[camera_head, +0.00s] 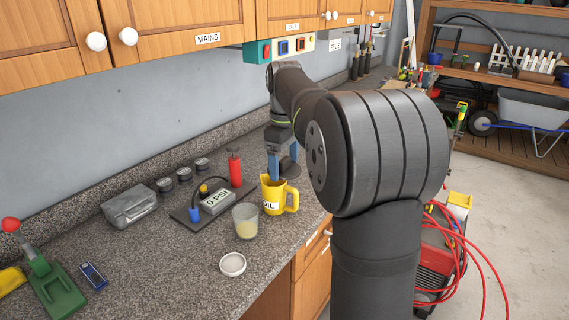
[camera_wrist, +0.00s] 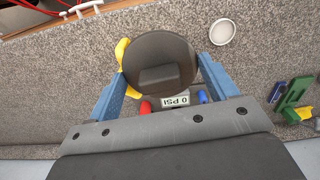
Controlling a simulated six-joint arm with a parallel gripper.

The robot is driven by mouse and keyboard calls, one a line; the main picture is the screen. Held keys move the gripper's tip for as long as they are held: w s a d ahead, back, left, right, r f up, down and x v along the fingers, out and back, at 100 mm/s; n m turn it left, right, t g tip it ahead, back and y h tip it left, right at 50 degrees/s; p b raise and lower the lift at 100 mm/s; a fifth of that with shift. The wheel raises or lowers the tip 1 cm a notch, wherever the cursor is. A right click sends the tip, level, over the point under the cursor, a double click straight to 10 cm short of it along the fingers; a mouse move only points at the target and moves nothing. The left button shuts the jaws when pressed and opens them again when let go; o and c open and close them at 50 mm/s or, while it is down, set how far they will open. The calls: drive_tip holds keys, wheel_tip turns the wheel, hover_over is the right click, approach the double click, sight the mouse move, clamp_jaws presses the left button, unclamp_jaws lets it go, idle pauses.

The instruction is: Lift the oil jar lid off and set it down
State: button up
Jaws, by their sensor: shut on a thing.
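My gripper (camera_head: 281,160), with blue fingers, is shut on a dark round lid (camera_head: 290,168).
A glass of pale yellow content (camera_head: 245,222) stands beside the jar, with a round white dish (camera_head: 232,264) in front. A board with a 0 PSI gauge (camera_head: 216,200) and a red cylinder (camera_head: 235,168) lies behind. The granite counter (camera_head: 165,270) has free room at the front left.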

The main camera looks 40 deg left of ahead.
drive_tip(key=s+a+f+n, duration=0.2)
drive_tip(key=s+a+f, duration=0.5)
drive_tip(key=a+f, duration=0.15)
drive_tip(key=n, duration=0.2)
hover_over(204, 249)
wheel_tip(204, 249, down, 8)
drive_tip(key=shift+r, duration=0.1)
drive_tip(key=shift+f, duration=2.5)
drive_tip(key=shift+f, duration=0.1)
drive_tip(key=shift+f, duration=0.65)
drive_tip(key=shift+f, duration=0.2)
